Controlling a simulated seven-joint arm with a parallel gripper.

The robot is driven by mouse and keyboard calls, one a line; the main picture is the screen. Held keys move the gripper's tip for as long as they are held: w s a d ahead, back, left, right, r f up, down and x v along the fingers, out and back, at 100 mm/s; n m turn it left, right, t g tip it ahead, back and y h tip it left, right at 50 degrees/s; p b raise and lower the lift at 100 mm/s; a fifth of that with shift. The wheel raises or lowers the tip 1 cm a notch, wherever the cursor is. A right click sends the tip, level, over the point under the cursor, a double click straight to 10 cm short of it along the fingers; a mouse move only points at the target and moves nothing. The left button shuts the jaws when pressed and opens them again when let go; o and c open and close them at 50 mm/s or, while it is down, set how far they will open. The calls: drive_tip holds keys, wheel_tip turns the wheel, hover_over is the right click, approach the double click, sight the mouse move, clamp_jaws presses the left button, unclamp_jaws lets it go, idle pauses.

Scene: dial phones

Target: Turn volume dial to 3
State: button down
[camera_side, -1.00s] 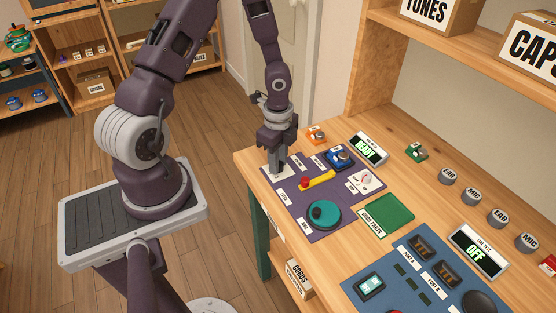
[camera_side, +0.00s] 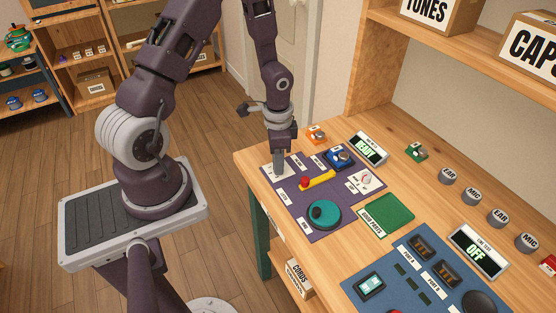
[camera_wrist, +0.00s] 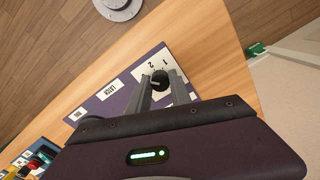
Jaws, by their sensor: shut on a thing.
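The volume dial (camera_wrist: 159,80) is a small round black knob on a white numbered plate (camera_wrist: 150,65) in the wrist view. The digits 1 and 2 show beside it, and a pale pointer mark shows on its top; which number it points at is too small to tell. My gripper (camera_wrist: 158,82) is shut on the dial, with one finger on each side. In the side view my gripper (camera_side: 279,172) points straight down at the left corner of the purple panel (camera_side: 336,233), and its fingers hide the dial.
Near my gripper on the purple panel are a yellow lever (camera_side: 318,180) with a red knob, a teal dial (camera_side: 324,214), a blue module (camera_side: 339,157) and a white knob (camera_side: 366,180). A lit display (camera_side: 369,147) stands behind. A green tray (camera_side: 387,213) lies to the right.

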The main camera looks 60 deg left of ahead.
drive_tip(key=shift+n, duration=0.6)
drive_tip(key=c, duration=1.2)
unclamp_jaws()
drive_tip(key=shift+o, duration=0.2)
wheel_tip(320, 180, up, 7)
drive_tip(key=shift+r, duration=0.1)
